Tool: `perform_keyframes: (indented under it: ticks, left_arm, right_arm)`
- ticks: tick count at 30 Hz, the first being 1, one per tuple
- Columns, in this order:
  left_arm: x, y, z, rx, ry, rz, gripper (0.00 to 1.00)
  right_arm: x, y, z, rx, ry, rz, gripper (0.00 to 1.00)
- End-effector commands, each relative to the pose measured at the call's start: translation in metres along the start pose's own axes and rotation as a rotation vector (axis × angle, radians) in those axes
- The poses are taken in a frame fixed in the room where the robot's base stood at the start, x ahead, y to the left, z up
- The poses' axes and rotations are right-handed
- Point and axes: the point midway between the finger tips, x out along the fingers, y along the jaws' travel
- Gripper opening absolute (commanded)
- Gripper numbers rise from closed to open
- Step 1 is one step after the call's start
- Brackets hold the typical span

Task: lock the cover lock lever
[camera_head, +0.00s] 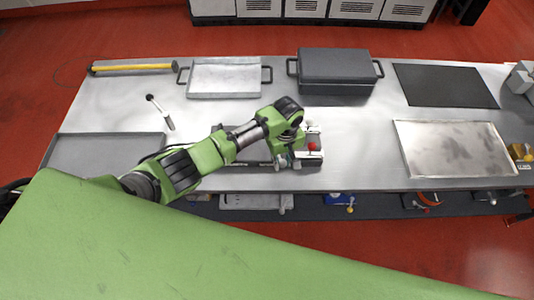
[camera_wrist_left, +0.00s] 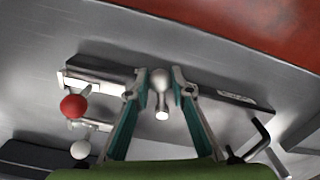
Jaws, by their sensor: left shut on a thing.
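My left gripper (camera_head: 283,158) is over the fixture near the table's front edge in the head view. In the left wrist view, its teal-lined fingers (camera_wrist_left: 160,84) are closed in on a short metal lever with a rounded pale knob (camera_wrist_left: 160,78). The fingers partly hide the dark fixture bar (camera_wrist_left: 235,98) beneath. A red ball knob (camera_wrist_left: 73,105) sits on a metal bracket left of the fingers, and a white ball knob (camera_wrist_left: 81,149) is below it. The red knob also shows in the head view (camera_head: 312,147), beside the gripper. My right gripper is not in view.
The metal table (camera_head: 360,150) has free room right of the fixture. A grey tray (camera_head: 225,78), a dark lidded box (camera_head: 337,65), a black mat (camera_head: 445,85) and a metal tray (camera_head: 455,148) lie on it. A bent black rod (camera_wrist_left: 258,138) is right of my fingers.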

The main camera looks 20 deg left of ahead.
Motion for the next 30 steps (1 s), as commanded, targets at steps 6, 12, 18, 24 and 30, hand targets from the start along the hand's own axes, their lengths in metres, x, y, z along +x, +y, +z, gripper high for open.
perform_keyframes:
  ticks: [6, 12, 18, 24, 30]
  left_arm:
    - [-0.001, 0.009, 0.0, -0.104, -0.001, 0.002, 0.0]
    - [-0.001, 0.014, -0.001, -0.172, 0.0, 0.002, 0.0]
    - [0.0, 0.014, -0.001, -0.183, 0.001, 0.001, 0.0]
    - [-0.001, 0.015, -0.001, -0.189, 0.0, 0.002, 0.0]
    - [-0.001, 0.021, -0.002, -0.271, -0.001, 0.002, 0.0]
  right_arm:
    - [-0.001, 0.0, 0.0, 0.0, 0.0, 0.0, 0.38]
    - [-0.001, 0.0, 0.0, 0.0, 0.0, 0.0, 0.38]
    - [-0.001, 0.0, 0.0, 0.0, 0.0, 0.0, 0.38]
    - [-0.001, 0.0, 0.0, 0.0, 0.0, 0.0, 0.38]
    - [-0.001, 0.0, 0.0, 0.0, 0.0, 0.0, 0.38]
